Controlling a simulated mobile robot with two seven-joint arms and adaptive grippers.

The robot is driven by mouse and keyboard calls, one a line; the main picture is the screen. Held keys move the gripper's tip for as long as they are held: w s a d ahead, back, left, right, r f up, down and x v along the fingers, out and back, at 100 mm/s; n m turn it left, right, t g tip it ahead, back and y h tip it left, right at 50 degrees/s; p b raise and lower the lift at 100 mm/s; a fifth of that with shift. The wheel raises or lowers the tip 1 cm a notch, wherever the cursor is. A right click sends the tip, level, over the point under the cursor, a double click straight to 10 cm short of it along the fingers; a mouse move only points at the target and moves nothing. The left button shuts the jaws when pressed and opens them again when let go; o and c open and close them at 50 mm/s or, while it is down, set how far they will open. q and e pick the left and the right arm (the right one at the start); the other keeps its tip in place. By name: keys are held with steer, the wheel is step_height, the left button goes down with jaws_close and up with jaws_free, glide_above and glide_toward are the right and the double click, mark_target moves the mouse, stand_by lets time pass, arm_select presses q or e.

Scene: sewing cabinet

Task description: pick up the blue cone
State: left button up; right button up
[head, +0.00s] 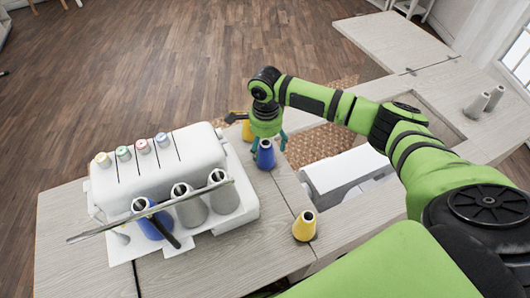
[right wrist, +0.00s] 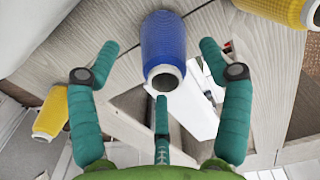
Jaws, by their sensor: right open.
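The blue cone (head: 265,155) stands upright on the wooden table just right of the white sewing machine. My right gripper (head: 269,143) is over it, with its teal fingers apart. In the right wrist view the blue cone (right wrist: 163,42) lies between the two spread side fingers of the right gripper (right wrist: 158,62), with gaps visible on both sides. A third finger shows below the cone. I see no grip on it. A second blue cone (head: 150,222) stands at the sewing machine. My left gripper is not in view.
The white sewing machine (head: 160,165) holds grey cones (head: 190,207) and small spools. A yellow cone (head: 304,227) stands nearer on the table; another yellow cone (head: 247,130) is partly behind my gripper. A white machine (head: 345,178) sits in the opening at right. Grey cones (head: 477,104) stand far right.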

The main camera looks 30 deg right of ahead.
step_height(320, 180, down, 3)
steer(key=shift+w+d+r, duration=0.1)
steer(key=shift+w+r, duration=0.05)
steer(key=shift+f, duration=0.4)
jaws_close()
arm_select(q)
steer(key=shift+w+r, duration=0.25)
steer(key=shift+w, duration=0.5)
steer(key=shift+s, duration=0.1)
